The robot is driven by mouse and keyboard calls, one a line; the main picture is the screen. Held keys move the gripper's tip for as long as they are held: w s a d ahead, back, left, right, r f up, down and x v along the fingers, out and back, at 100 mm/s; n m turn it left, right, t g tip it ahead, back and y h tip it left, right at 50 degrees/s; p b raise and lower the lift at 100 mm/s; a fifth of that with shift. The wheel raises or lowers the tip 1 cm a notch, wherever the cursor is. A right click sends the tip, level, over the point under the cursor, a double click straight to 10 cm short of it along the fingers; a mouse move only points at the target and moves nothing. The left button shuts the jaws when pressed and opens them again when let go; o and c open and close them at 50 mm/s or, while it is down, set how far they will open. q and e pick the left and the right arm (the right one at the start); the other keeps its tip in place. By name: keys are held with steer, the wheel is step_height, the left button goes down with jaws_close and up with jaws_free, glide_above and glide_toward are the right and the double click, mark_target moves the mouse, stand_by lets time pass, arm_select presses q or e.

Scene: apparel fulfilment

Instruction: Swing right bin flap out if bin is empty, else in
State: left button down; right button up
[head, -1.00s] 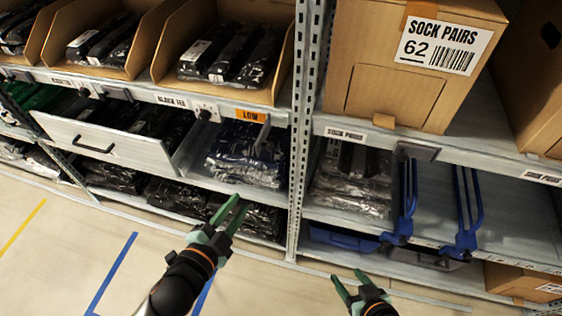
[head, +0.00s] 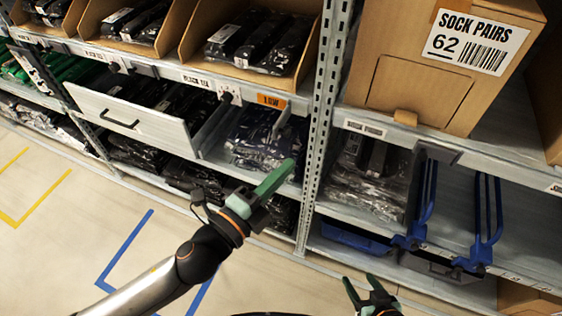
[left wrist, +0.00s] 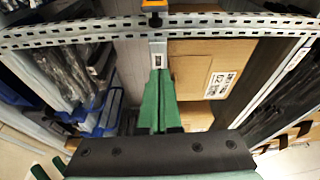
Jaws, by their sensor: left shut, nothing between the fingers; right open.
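The right bin (head: 305,20) is an open cardboard bin on the upper shelf with several black packets (head: 258,42) in it. Below its front edge is an orange LOW label (head: 270,100), and a grey flap (head: 283,121) sticks out beside it. My left gripper (head: 275,178) is shut and empty, below the flap and in front of the folded dark blue packets. In the left wrist view, the green fingers (left wrist: 158,105) point toward a small grey piece, probably the flap (left wrist: 158,50); contact cannot be told. My right gripper (head: 360,290) is open and empty, low in front of the shelves.
A perforated upright (head: 322,120) stands right of the flap. A white drawer (head: 130,122) is pulled out at left. Blue hooks (head: 425,205) jut out at right, under a SOCK PAIRS carton (head: 425,95). The floor in front is free, with blue and yellow tape.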

arm_select(q)
steer(key=p+x, duration=0.1)
steer(key=x, duration=0.7)
steer(key=shift+w+a+f, duration=0.1)
steer(key=shift+w+a, duration=0.15)
steer(key=shift+a, duration=0.7)
steer(key=shift+w+a, duration=0.3)
steer(key=shift+a, duration=0.65)
steer(key=shift+a, duration=0.1)
steer(key=shift+a+m+h, duration=0.25)
steer(key=shift+m+h, duration=0.05)
steer(key=shift+h, duration=0.1)
